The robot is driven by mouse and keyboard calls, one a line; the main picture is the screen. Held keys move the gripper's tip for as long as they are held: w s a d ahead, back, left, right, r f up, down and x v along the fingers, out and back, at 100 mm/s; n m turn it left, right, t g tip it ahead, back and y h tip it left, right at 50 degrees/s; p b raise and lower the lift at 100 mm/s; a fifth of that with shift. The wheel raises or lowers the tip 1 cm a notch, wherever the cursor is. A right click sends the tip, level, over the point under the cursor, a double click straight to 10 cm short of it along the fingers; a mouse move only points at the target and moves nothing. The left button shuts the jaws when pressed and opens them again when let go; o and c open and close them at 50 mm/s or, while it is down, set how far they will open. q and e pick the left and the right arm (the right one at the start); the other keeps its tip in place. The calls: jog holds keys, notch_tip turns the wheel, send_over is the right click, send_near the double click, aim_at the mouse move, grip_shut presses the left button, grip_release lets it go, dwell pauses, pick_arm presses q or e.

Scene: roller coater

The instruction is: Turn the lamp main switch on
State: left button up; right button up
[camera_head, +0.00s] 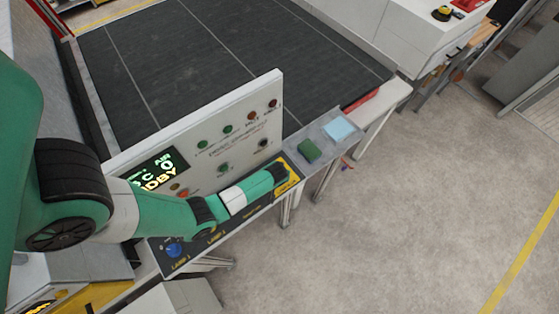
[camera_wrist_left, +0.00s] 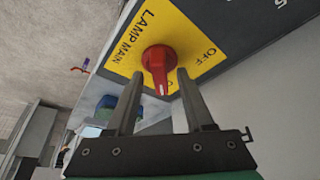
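The lamp main switch (camera_wrist_left: 159,62) is a red rotary knob on a yellow plate (camera_wrist_left: 190,30) lettered LAMP MAIN and OFF. Its white-marked end points down in the left wrist view, away from the OFF lettering and beside a partly hidden label. My left gripper (camera_wrist_left: 160,73) has its two fingers on either side of the knob, with a visible gap to it; contact is not clear. In the head view my left gripper (camera_head: 280,172) reaches the yellow plate (camera_head: 288,187) at the panel's right end; the knob is hidden there. My right gripper is not in view.
An upright control panel (camera_head: 255,100) with buttons and a display (camera_head: 155,172) stands behind my left arm. A blue knob (camera_head: 174,249) is at the ledge's left end. A tray (camera_head: 322,147) with a green block (camera_head: 309,151) and light-blue pad (camera_head: 341,128) adjoins. Floor at right is clear.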

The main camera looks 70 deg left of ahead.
pick_arm(q)
jog(key=v, duration=1.1)
jog(key=shift+r, duration=0.3)
jog(key=shift+d, duration=0.15)
